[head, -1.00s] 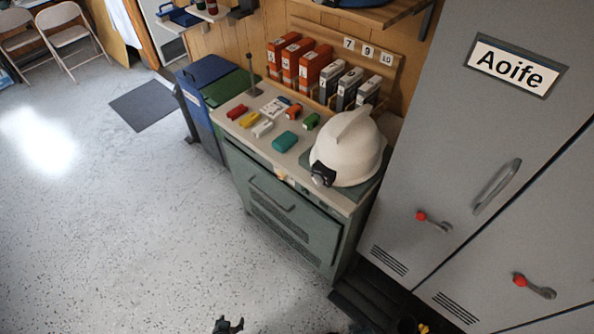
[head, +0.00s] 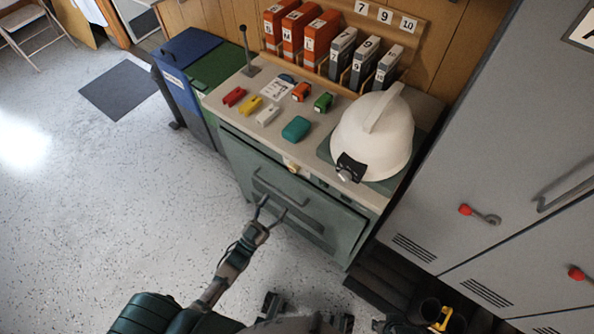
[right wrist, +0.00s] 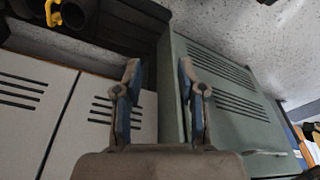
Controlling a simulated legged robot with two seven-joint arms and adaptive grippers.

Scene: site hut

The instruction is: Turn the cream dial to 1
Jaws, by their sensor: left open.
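The cream dial (head: 291,167) is a small pale knob on the upper front edge of the green cabinet (head: 335,230), above the oven-like door. Its pointer and any numbers are too small to read. My left gripper (head: 272,209) is open in front of the cabinet door, near the door handle (head: 283,188), below and left of the dial and apart from it. Nothing shows between its fingers. My right gripper (right wrist: 159,78) is open and empty in the right wrist view, with the green cabinet and grey locker behind its fingers.
On the cabinet top stand a white helmet (head: 372,135) with a lamp, a teal block (head: 296,128) and several small coloured items. Binders (head: 307,35) stand behind. Grey lockers (head: 480,130) are at the right, blue and green bins at the left.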

